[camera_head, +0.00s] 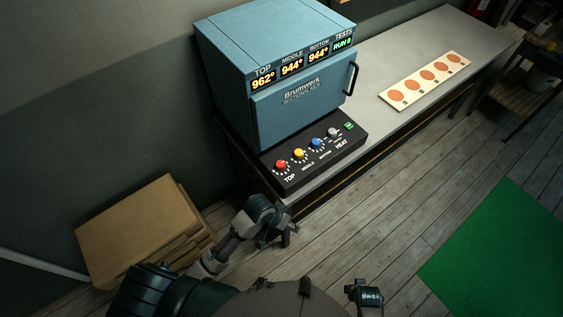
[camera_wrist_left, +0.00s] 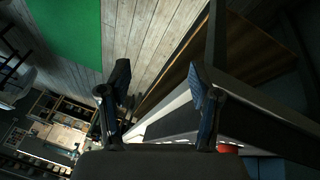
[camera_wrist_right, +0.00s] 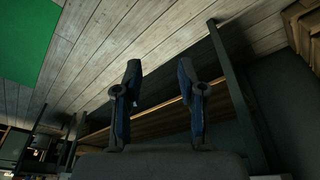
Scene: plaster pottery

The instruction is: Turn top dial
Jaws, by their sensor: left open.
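The top dial (camera_head: 281,165) is the red knob at the left end of the black control panel (camera_head: 318,150), above the label TOP. A red shape (camera_wrist_left: 228,149) at the lower edge of the left wrist view may be this dial. My left gripper (camera_head: 286,221) is in front of and below the panel, apart from the dial. Its fingers are spread and empty in the left wrist view (camera_wrist_left: 158,82). My right gripper (camera_head: 365,293) is low near the bottom of the head view. Its fingers stand apart and empty in the right wrist view (camera_wrist_right: 158,70).
The blue kiln (camera_head: 270,60) reads TOP 962°, MIDDLE 944°, BOTTOM 944°. Yellow (camera_head: 299,154), blue (camera_head: 316,143) and grey (camera_head: 333,131) dials sit right of the red one. The table edge (camera_head: 300,205) is close to my left gripper. Cardboard boxes (camera_head: 135,225) lie left.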

